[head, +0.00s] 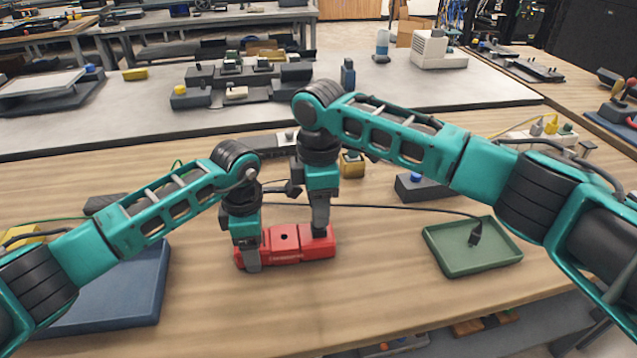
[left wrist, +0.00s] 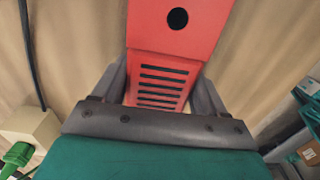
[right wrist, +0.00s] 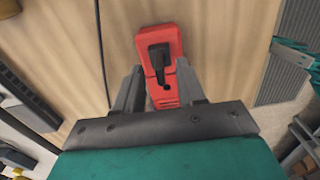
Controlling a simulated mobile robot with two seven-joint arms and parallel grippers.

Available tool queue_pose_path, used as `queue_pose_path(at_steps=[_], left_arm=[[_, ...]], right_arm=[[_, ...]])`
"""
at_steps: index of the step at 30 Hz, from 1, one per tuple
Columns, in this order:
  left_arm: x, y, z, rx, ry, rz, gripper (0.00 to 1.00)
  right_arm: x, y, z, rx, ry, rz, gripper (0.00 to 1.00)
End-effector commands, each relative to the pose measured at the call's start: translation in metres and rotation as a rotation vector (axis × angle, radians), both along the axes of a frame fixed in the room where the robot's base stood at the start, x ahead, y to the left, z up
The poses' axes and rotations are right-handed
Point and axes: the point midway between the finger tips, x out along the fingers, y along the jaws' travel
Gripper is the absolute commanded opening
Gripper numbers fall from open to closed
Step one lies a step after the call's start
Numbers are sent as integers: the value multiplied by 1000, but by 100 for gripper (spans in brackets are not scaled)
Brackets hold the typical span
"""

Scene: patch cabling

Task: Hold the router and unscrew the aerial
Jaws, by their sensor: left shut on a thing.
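The red router (head: 284,246) lies on the wooden table in front of me, with a black round hole on top. My left gripper (head: 249,256) is shut on its left end; the left wrist view shows the fingers on both sides of the slotted part of the router (left wrist: 165,72). The black aerial (right wrist: 158,58) is on the router's right end. My right gripper (head: 320,226) is over that end, pointing down. In the right wrist view its fingers are apart, one on each side of the aerial, with a gap visible. The right fingertips partly hide the aerial in the head view.
A green tray (head: 447,262) with a black plug (head: 475,238) is to the right; a thin black cable runs behind the router. A blue mat (head: 135,312) is at left. A dark box with a blue button (head: 425,188) stands behind. The table front is clear.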

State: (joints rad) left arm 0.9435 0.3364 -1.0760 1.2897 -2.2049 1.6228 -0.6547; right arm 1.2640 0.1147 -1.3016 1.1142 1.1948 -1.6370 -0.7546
Motion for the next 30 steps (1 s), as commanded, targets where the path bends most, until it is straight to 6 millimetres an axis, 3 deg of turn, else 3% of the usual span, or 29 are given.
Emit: queue_pose_path(at_steps=[5,14,26,30], left_arm=[[0,0,0,-1,-1,0,31],[0,0,0,-1,-1,0,31],[0,0,0,-1,-1,-1,31],[0,0,0,-1,-1,0,31]], right_arm=[[0,0,-12,0,0,1,39],[0,0,-13,0,0,1,38],[0,0,-13,1,0,1,0],[0,0,-13,1,0,1,0]])
